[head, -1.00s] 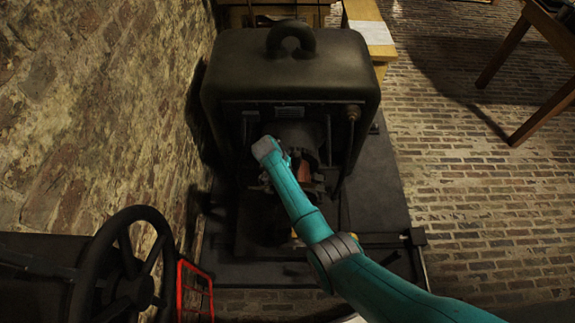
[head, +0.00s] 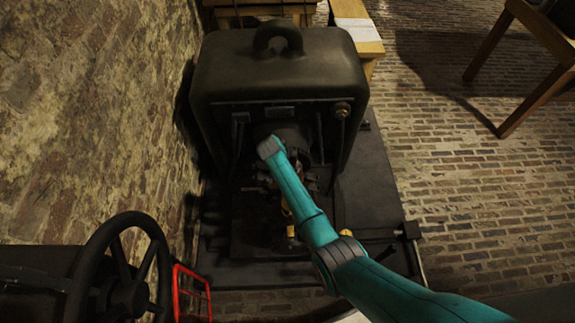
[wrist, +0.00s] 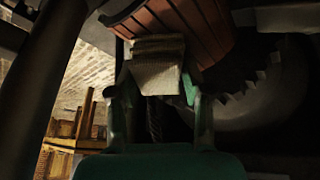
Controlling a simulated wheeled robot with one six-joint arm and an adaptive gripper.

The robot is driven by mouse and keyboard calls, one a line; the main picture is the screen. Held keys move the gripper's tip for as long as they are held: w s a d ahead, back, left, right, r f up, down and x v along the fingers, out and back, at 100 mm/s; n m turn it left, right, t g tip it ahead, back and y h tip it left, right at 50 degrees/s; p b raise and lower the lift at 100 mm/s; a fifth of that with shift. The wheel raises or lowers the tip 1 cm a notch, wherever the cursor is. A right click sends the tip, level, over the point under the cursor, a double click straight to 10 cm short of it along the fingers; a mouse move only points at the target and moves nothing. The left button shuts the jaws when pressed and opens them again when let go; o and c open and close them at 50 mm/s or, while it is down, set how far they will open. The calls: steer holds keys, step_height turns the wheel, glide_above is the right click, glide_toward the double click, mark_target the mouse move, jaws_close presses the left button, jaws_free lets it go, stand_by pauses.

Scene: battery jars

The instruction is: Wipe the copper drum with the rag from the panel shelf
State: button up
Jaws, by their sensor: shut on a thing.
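In the wrist view, my gripper (wrist: 157,88) is shut on a pale, woven rag (wrist: 158,66), which stands out between the fingers. The copper drum (wrist: 185,27), reddish brown with dark lengthwise grooves, is just beyond it. The rag's far edge overlaps the drum's lower left side and appears to be against it; I cannot tell how firmly. In the head view, my teal arm reaches into the front of a dark machine (head: 280,70). There the arm and shadow hide the gripper and the rag, and I cannot make out the drum clearly.
A toothed ring (wrist: 262,90) is to the drum's lower right in the wrist view. In the head view, a black handwheel (head: 120,270) and a red frame (head: 190,290) are at lower left. A brick wall (head: 90,100) rises at left; brick floor (head: 450,170) is open at right.

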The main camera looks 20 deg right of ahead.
steer(key=shift+w+a+f, duration=0.15)
steer(key=shift+w+a, duration=0.05)
steer(key=shift+a, duration=0.45)
steer(key=shift+w+a+f, duration=0.1)
steer(key=shift+w+a, duration=0.05)
steer(key=shift+a, duration=0.45)
steer(key=shift+w+a+f, duration=0.15)
steer(key=shift+w+a, duration=0.05)
steer(key=shift+a, duration=0.45)
steer(key=shift+w+d, duration=0.1)
steer(key=shift+s+d+r, duration=0.15)
steer(key=shift+d, duration=0.5)
steer(key=shift+s+d+r, duration=0.1)
steer(key=shift+s+d, duration=0.1)
steer(key=shift+d, duration=0.4)
steer(key=shift+s+d+r, duration=0.15)
steer(key=shift+d, duration=0.5)
steer(key=shift+a, duration=0.15)
steer(key=shift+w+a+f, duration=0.1)
steer(key=shift+w+a, duration=0.25)
steer(key=shift+a, duration=0.55)
steer(key=shift+w+a+f, duration=0.1)
steer(key=shift+w+a, duration=0.2)
steer(key=shift+a, duration=0.55)
